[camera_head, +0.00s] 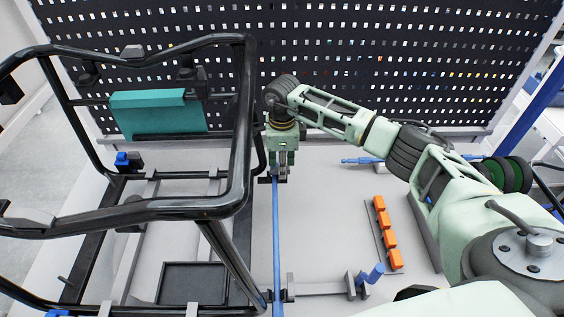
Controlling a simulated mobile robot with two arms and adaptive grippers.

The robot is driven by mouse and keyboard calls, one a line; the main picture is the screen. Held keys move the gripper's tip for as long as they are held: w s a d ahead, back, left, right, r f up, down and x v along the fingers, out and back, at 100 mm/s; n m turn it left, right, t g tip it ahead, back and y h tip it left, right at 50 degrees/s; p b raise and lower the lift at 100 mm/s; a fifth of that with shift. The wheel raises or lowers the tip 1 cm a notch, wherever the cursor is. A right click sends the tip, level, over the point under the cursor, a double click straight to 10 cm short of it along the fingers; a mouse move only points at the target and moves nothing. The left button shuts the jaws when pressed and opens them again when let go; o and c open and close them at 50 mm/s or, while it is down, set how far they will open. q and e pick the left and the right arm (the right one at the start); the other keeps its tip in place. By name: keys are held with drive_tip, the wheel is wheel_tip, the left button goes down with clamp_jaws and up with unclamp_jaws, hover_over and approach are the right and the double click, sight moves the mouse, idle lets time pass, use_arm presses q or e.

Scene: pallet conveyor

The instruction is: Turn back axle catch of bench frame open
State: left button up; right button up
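The black tubular bench frame (243,135) fills the left half of the head view. A long blue bar (277,235) runs from near to far along its right side. My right gripper (280,172) points down at the far end of this bar, close beside the frame's tube. The fingers are small, and whether they are apart or closed on anything is unclear. A dark fitting at the bar's far end is mostly covered by the gripper, so I cannot tell the back axle catch or its position. My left gripper is not in view.
A black perforated panel (400,60) stands behind the work surface. A teal block (160,113) sits within the frame. Several orange blocks (385,220) stand in a row at right. A clamp with a blue handle (371,274) is at the front. A black tray (192,283) lies front left.

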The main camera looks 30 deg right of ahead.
clamp_jaws()
idle(0.3)
drive_tip(key=shift+f+m+b, duration=0.1)
drive_tip(key=shift+m+b, duration=0.3)
drive_tip(key=shift+b, duration=0.05)
drive_tip(key=shift+m, duration=0.4)
unclamp_jaws()
